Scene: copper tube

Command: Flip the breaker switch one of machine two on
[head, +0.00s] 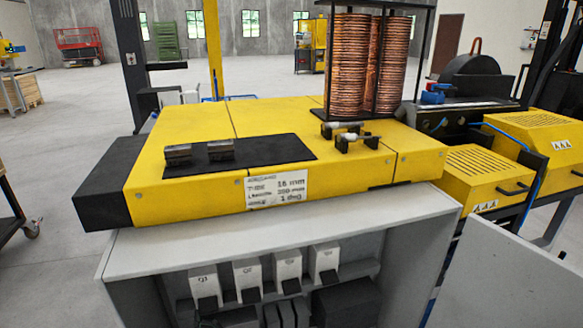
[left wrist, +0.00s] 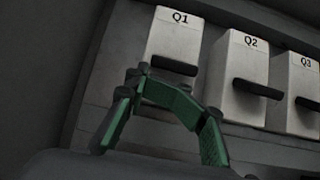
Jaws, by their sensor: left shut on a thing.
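Breaker Q1 (head: 203,277) is a white box in the open grey cabinet (head: 275,222) under the yellow machine, leftmost in the row. Its black switch lever (head: 209,302) points forward and down. In the left wrist view, Q1 (left wrist: 168,40) stands upper middle with its lever (left wrist: 174,66) across its lower front. My left gripper (left wrist: 142,80), with green finger pads, is closed at the lower left of this lever. What lies between its tips is hard to see. The left gripper does not show clearly in the head view. My right gripper is not in view.
Breakers Q2 (head: 246,270), Q3 (head: 288,264) and another white breaker (head: 323,259) stand to the right of Q1. Dark parts lie below them. The grey cabinet door (head: 510,275) stands open at right. Copper tubes (head: 348,65) stand on the yellow machine (head: 185,125).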

